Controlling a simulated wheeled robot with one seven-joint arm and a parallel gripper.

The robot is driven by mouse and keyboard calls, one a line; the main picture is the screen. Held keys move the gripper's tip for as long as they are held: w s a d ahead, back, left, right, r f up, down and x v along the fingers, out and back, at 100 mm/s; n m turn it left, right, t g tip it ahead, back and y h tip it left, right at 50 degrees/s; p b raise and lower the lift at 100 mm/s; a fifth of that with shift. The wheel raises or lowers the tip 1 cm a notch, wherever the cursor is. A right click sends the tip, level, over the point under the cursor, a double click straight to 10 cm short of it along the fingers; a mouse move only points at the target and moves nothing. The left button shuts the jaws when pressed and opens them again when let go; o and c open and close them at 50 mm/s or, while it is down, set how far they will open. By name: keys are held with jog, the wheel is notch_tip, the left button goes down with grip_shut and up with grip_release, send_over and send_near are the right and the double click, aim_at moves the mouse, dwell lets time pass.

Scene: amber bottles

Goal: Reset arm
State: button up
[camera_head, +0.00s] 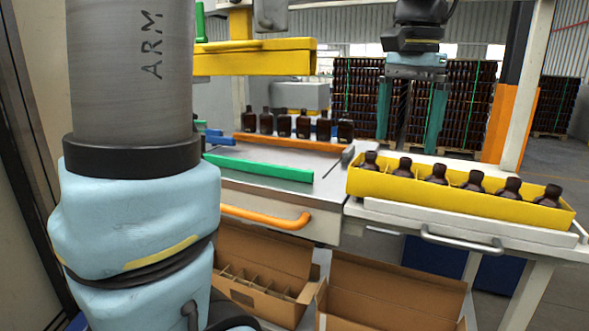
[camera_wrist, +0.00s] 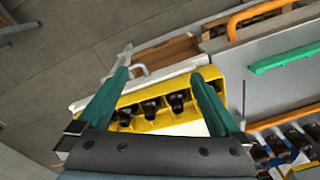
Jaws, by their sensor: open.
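My gripper (camera_head: 411,115) hangs at the upper right in the head view, above and behind the yellow tray. Its two green fingers are spread wide with nothing between them. In the wrist view the gripper (camera_wrist: 163,80) is open above the yellow tray (camera_wrist: 190,113), with dark bottles (camera_wrist: 151,108) seen between and below the fingers. In the head view the yellow tray (camera_head: 445,204) holds a row of several amber bottles (camera_head: 436,174) standing upright. My large grey and blue arm links fill the left side.
Another row of amber bottles (camera_head: 303,125) stands on the conveyor behind an orange rail (camera_head: 290,143). A green rail (camera_head: 258,168) lies nearer. Two open cardboard boxes (camera_head: 390,292) sit below the table. A yellow beam (camera_head: 255,60) hangs left of the gripper.

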jog(key=w+a+f+n, duration=0.2)
jog(key=a+f, duration=0.4)
jog(key=w+a+f+n, duration=0.2)
jog(key=w+a+f, duration=0.1)
jog(key=a+f, duration=0.3)
jog(key=s+a+f+n, duration=0.2)
jog(key=a+f, duration=0.3)
jog(key=a, duration=0.1)
jog(key=s+a+f+n+t, duration=0.1)
jog(key=s+a+f+n, duration=0.1)
jog(key=a+f, duration=0.4)
jog(key=shift+a+f+n, duration=0.15)
jog(key=shift+a+n, duration=0.35)
jog(key=shift+n, duration=0.1)
